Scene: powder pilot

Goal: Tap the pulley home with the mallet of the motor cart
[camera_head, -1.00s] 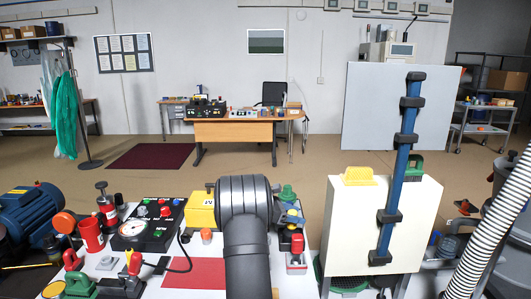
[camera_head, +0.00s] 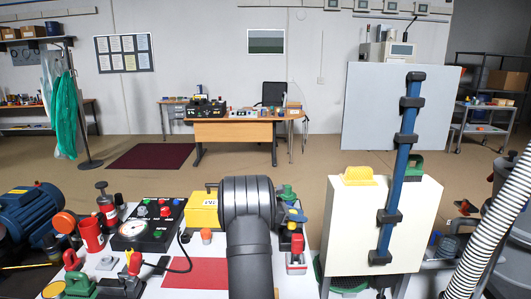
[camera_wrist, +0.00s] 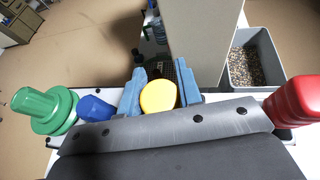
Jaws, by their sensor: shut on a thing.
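In the head view my black wrist (camera_head: 247,200) covers the middle of the bench. In the wrist view my gripper (camera_wrist: 161,88) has blue fingers, shut on a yellow round-ended thing (camera_wrist: 159,96). Its yellow end also shows in the head view (camera_head: 301,216), at the right of my wrist. I cannot tell whether it is the mallet. A blue motor (camera_head: 32,208) lies at the far left, apart from my gripper. An orange round-headed thing (camera_head: 65,221) stands beside it; I cannot tell whether it is the mallet or the pulley.
A green stepped piece (camera_wrist: 42,110) and a blue piece (camera_wrist: 96,109) are left of my gripper. A red thing (camera_wrist: 295,100) is at right. A grey bin of granules (camera_wrist: 278,52) lies beyond.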

